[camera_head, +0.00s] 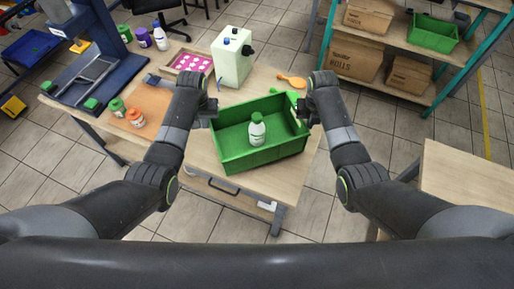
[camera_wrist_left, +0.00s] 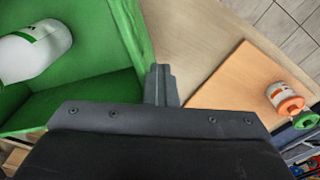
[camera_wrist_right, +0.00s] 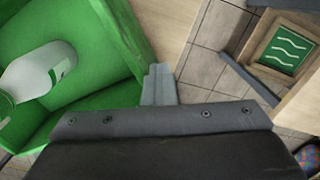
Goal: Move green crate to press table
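The green crate (camera_head: 262,160) is an open box with a white, green-labelled bottle (camera_head: 257,130) standing in it. It is over the front right part of the wooden press table (camera_head: 165,165); I cannot tell whether its base touches the top. My left gripper (camera_head: 211,110) is shut on the crate's left end wall, and my right gripper (camera_head: 305,112) is shut on its right end wall. In the left wrist view, the narrow closed fingers (camera_wrist_left: 163,85) meet the crate wall (camera_wrist_left: 130,35). The right wrist view shows the same at the other wall (camera_wrist_right: 120,40), with parts of the fingertips hidden.
A blue press (camera_head: 85,65), a pink-patterned tray (camera_head: 190,62), a white container (camera_head: 232,57) and several small bottles are on the table. An orange paddle (camera_head: 292,80) lies behind the crate. A shelf (camera_head: 385,83) with boxes and another green crate stands back right.

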